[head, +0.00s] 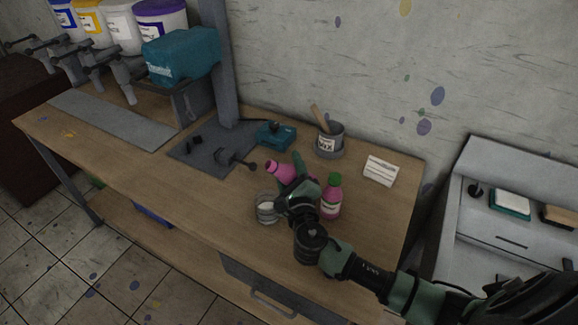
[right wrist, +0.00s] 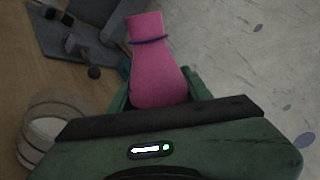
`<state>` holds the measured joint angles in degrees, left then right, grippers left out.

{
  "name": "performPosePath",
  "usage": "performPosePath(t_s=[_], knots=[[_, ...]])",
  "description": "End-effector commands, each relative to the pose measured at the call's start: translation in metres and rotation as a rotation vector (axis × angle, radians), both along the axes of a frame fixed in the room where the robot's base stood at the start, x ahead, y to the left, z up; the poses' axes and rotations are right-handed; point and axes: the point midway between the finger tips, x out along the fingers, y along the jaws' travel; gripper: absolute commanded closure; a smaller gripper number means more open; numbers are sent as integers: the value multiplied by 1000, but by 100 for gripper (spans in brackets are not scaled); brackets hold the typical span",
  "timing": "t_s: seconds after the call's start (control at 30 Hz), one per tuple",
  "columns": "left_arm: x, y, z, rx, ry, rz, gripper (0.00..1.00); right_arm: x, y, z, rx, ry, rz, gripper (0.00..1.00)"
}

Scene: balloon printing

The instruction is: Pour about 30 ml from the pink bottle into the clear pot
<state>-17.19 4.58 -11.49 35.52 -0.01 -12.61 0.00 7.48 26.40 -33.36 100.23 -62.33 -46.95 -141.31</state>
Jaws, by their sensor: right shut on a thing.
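My right gripper (head: 297,182) is shut on a pink bottle (head: 280,173) and holds it above the table, tilted with its narrow end towards the left. The bottle also fills the middle of the right wrist view (right wrist: 157,75), with a dark band round its neck. The clear pot (head: 266,209) stands on the table just below and in front of the bottle. It shows at the lower left of the right wrist view (right wrist: 45,125), with something pale inside. I see no stream between them. My left gripper is out of view.
A second pink bottle with a green cap (head: 331,197) stands close to the right of my right gripper. A dark press plate (head: 205,153) lies left. The front left tabletop is clear.

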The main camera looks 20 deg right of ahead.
Motion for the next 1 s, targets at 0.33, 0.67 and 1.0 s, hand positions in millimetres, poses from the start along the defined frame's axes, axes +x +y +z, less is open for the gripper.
performPosePath(t_s=[0.33,0.67,1.0], knots=[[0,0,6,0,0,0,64,0,-2,1,-29,5,-1,100],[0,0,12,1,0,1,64,-1,-4,-1,-80,16,0,100],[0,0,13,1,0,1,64,-1,-4,-2,-85,18,-1,100]])
